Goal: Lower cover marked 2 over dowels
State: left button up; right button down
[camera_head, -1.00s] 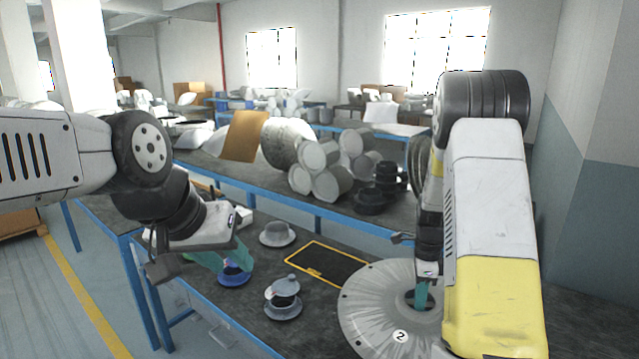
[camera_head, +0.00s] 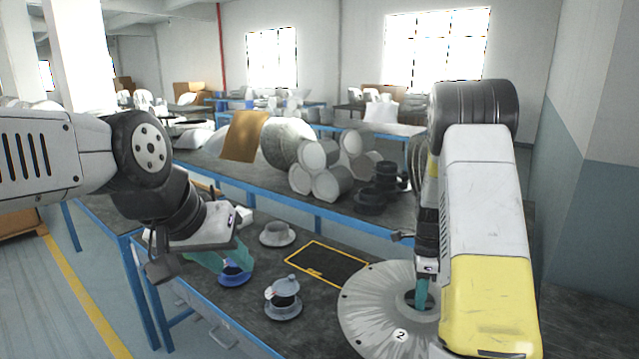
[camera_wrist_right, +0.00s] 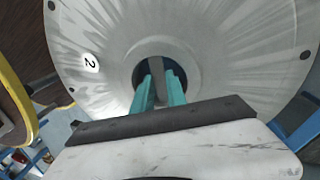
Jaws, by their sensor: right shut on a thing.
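The cover marked 2 (camera_head: 375,310) is a large round grey metal disc with a central hole and small holes near its rim. Its white label with a 2 also shows in the right wrist view (camera_wrist_right: 90,63). My right gripper (camera_head: 421,293) is at the central hole, its teal fingers shut on a bar across it (camera_wrist_right: 156,80). The dowels are not visible; the disc hides what is under it. My left gripper (camera_head: 228,260) has its teal fingers apart, at a blue flanged part (camera_head: 235,278) on the bench.
A grey flanged part (camera_head: 277,236) and a grey part with a knob (camera_head: 284,300) stand on the bench. A black panel with a yellow border (camera_head: 326,263) lies left of the cover. Pale cylinders (camera_head: 318,170) and black rings (camera_head: 380,190) are on the bench behind.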

jog(key=shift+r, duration=1.45)
jog(key=shift+r, duration=0.35)
jog(key=shift+r, duration=0.7)
jog(key=shift+r, duration=0.1)
jog(key=shift+w, duration=0.1)
jog(key=shift+g, duration=0.6)
jog(key=shift+w+d+g+y, duration=0.1)
jog(key=shift+w+g+y, duration=0.05)
jog(key=shift+g+y, duration=0.15)
